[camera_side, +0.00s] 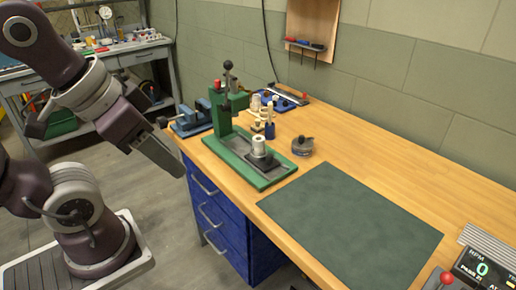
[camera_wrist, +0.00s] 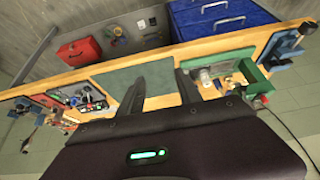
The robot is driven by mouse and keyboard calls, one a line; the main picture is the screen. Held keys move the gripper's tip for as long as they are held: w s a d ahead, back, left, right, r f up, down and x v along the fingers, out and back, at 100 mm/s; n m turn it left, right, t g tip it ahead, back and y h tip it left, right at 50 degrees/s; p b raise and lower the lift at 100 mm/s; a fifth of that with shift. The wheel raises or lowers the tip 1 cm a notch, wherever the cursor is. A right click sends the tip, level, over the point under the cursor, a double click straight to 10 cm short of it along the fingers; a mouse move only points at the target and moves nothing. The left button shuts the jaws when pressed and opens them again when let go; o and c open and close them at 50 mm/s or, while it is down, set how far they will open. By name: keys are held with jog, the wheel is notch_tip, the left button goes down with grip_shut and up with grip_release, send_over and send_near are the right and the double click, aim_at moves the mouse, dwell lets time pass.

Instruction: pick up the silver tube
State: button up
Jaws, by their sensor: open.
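The silver tube (camera_side: 259,144) stands upright on a dark block on the base of the green press (camera_side: 220,115), at the left part of the wooden bench. A pale silver cylinder that looks like the same tube (camera_wrist: 205,75) shows in the wrist view just right of the right finger. My gripper (camera_wrist: 160,82) is open with nothing between its two dark fingers. In the side view it hangs left of the bench edge, apart from the tube and the press.
Wooden pegs and a smaller silver piece (camera_side: 256,103) stand behind the tube. A round grey tin (camera_side: 302,146) sits to its right. A blue vise (camera_side: 190,118) is at the bench's left end. The green mat (camera_side: 350,218) is clear.

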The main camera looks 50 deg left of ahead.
jog(key=shift+o, duration=0.5)
jog(key=o, duration=0.3)
